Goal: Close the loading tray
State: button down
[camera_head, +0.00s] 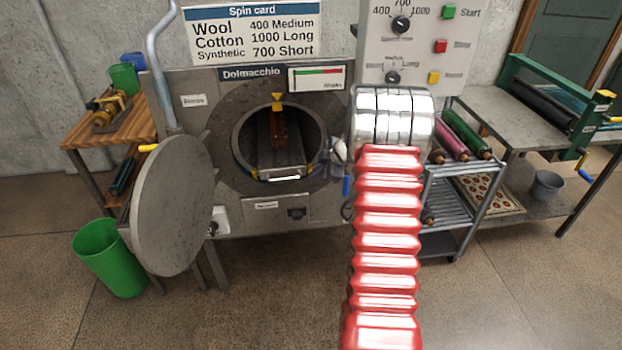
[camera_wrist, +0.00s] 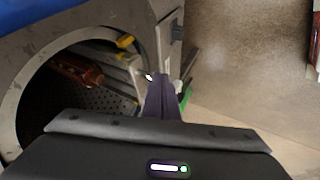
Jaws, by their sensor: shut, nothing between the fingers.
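The loading tray (camera_head: 283,172) is a grey metal piece in the lower part of the machine's round opening, with a bright front edge. Yellow parts show at both sides of that edge. In the wrist view the tray (camera_wrist: 122,62) lies just above and left of my fingers. My gripper (camera_wrist: 160,82) is shut and empty, its dark fingers close to the tray's outer end; I cannot tell if they touch. In the head view the gripper is mostly hidden behind my arm, right of the opening. A brown-red roll (camera_head: 278,128) lies inside the drum.
The round grey door (camera_head: 172,205) stands open at the left. A control panel (camera_head: 415,45) is above right. A green bin (camera_head: 108,258) and wooden side table (camera_head: 125,128) stand left. A roller cart (camera_head: 462,185) and bench (camera_head: 500,115) stand right. The front floor is clear.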

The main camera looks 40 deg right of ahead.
jog(key=shift+v, duration=2.6)
jog(key=w+a+r+m+t+h, duration=0.2)
jog(key=a+r+h, duration=0.15)
jog(key=r, duration=0.65)
jog(key=w+a+r+m+t+h, duration=0.2)
jog(key=a+r, duration=0.2)
jog(key=r, duration=0.7)
jog(key=s+a+r+m+h, duration=0.2)
jog(key=s+a+r+m, duration=0.2)
jog(key=s+a+r, duration=0.25)
jog(key=s+a+f+m+g+y, duration=0.1)
jog(key=s+a+f, duration=0.4)
jog(key=s+a, duration=0.7)
jog(key=s+a+f+m+g+y, duration=0.2)
jog(key=s+a+f+g+y, duration=0.2)
jog(key=s+a, duration=0.8)
jog(key=s+f+y, duration=0.1)
jog(key=s, duration=0.1)
jog(key=shift+s+g, duration=0.25)
jog(key=shift+g, duration=0.05)
